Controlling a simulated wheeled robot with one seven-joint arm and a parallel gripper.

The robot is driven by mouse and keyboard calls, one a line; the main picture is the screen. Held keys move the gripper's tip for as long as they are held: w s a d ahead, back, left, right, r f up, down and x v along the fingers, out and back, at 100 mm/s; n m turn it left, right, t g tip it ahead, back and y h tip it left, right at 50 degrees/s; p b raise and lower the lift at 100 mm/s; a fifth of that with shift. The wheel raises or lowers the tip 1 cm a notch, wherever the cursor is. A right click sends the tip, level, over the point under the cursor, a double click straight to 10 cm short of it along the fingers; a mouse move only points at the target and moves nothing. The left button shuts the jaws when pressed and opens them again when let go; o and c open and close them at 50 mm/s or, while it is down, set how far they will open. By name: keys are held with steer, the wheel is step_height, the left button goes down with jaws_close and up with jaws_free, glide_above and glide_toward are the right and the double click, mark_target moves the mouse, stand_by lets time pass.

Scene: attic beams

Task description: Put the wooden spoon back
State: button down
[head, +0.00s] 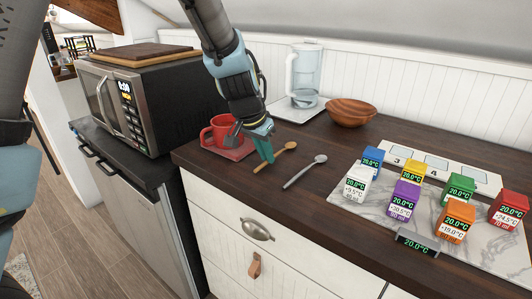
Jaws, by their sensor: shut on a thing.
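The wooden spoon (289,147) lies low over the dark wooden countertop, its bowl end to the upper right and its handle end to the lower left. My gripper (267,158) points down onto the spoon's handle with its teal fingers shut on it. The fingers hide the middle of the handle. I cannot tell whether the spoon touches the counter or is slightly above it.
A metal spoon (305,172) lies just right of the wooden one. A red mug (221,131) on a red mat (236,153) stands close left. A wooden bowl (351,112) and water pitcher (304,75) are behind. Several coloured cubes on a marble board (350,205) occupy the right.

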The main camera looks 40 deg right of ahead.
steer(key=shift+f, duration=0.1)
steer(key=c, duration=1.3)
jaws_free()
steer(key=shift+c, duration=0.2)
steer(key=o, duration=0.4)
steer(key=shift+o, duration=0.2)
steer(key=shift+r, duration=0.2)
steer(key=b+v, duration=0.1)
steer(key=v, duration=1.1)
steer(key=shift+f, duration=0.1)
